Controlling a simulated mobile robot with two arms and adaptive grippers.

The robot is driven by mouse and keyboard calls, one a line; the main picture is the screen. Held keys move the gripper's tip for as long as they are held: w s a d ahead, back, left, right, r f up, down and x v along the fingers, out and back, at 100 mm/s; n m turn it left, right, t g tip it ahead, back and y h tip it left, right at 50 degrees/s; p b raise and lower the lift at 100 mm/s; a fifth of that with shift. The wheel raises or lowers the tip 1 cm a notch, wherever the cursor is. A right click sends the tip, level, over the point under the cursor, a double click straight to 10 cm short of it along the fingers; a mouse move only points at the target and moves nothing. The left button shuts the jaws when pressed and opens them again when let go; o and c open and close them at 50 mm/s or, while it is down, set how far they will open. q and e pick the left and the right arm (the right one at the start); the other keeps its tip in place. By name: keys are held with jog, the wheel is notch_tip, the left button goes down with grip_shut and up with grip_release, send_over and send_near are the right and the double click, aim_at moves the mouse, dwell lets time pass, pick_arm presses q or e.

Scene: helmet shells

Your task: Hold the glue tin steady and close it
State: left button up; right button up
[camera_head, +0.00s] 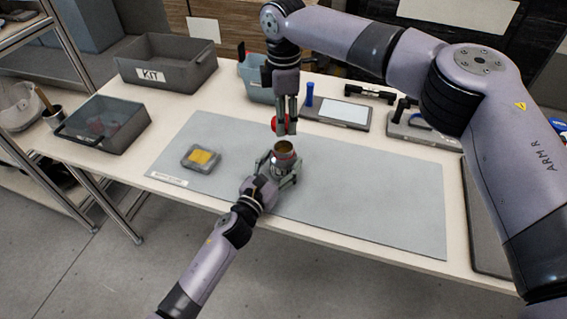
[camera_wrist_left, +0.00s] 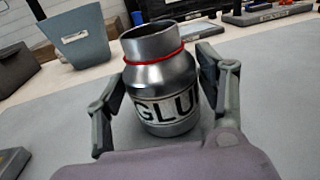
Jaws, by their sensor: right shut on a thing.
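The glue tin (camera_head: 283,160) stands upright and uncovered on the grey mat, its brownish inside showing at the mouth. In the left wrist view the silver tin (camera_wrist_left: 165,75) has a red ring round its neck and a label reading "GLU". My left gripper (camera_head: 285,170) has a finger on each side of the tin, apart, with small gaps seeming to show beside its body. My right gripper (camera_head: 287,128) points down above the tin, shut on a red lid (camera_head: 276,124). The fingers hide part of the lid.
A grey dish with a yellow pad (camera_head: 203,157) lies left on the mat (camera_head: 370,200). The mat's right part is clear.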

pick_arm(q)
jog(key=c, duration=1.3)
pick_arm(e)
send_over(284, 141)
jog(key=s, duration=0.2)
jog(key=shift+f, duration=2.45)
jog(key=shift+s, duration=0.1)
jog(key=shift+f, duration=0.9)
jog(key=shift+f, duration=0.55)
